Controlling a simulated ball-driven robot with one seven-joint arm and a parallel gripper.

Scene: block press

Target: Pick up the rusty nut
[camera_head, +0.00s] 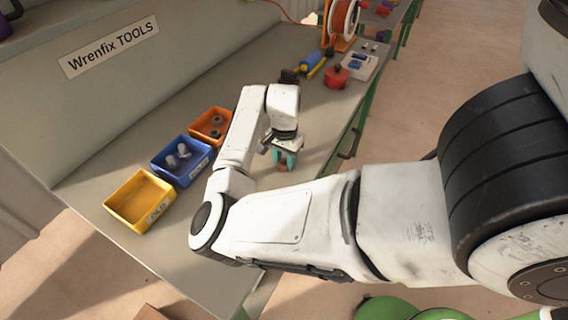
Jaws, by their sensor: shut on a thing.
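The rusty nut (283,168) is a small brown-orange piece low between the fingertips of my gripper (285,160). My gripper points down over the grey workbench (320,130), right of the bins, and is shut on the nut. The fingers show teal and cover part of the nut. I cannot tell whether the nut touches the bench or is just above it.
An orange bin (222,113) holding dark nuts, a blue bin (163,164) holding grey pieces and an empty yellow bin (128,184) stand at left. A red round container (336,77), a white tray (362,62) and a blue-handled tool (311,61) lie at the back.

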